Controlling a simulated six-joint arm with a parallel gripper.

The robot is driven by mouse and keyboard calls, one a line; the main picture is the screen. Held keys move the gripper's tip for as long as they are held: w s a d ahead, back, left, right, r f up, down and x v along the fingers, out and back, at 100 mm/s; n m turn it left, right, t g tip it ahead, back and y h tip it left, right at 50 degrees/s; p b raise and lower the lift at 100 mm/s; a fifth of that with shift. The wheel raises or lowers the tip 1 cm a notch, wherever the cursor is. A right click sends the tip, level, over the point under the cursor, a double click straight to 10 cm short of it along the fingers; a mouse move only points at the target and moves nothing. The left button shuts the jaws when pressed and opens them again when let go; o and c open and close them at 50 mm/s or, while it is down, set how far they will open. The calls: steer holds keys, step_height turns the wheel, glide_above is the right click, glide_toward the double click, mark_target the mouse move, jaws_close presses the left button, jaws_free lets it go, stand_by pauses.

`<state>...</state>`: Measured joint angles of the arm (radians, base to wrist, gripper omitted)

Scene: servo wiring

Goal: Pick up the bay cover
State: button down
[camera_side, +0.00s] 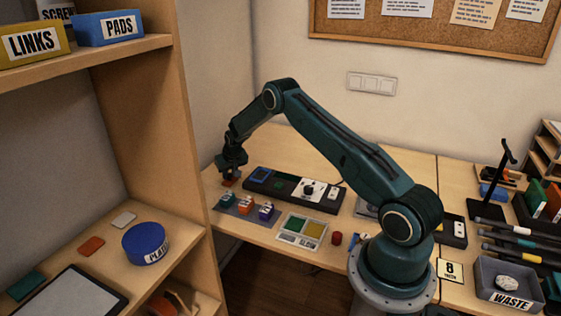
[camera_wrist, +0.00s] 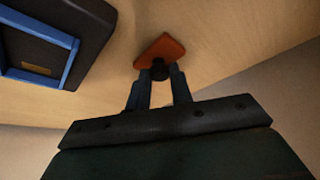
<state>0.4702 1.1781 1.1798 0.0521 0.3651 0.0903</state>
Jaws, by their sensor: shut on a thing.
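The bay cover is a flat orange-red plate (camera_wrist: 160,49) with a dark round knob. In the wrist view my gripper (camera_wrist: 160,80) is shut on the knob, and the plate lies just beyond the fingertips. In the side view my gripper (camera_side: 231,170) is low at the left end of the table, with the orange bay cover (camera_side: 229,182) under it. I cannot tell whether the plate touches the table. A dark unit with a blue-framed bay (camera_side: 260,175) stands just right of my gripper; it shows at the upper left in the wrist view (camera_wrist: 45,45).
A grey mat with several small servos (camera_side: 245,207) lies in front of the unit. A tray with green and yellow pads (camera_side: 301,229) and a red cylinder (camera_side: 337,239) are further right. The wooden shelf (camera_side: 185,130) stands close on the left.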

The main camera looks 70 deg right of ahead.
mark_target(230, 175)
steer(key=shift+r, duration=0.15)
step_height(230, 175, up, 20)
stand_by(0.7)
stand_by(0.5)
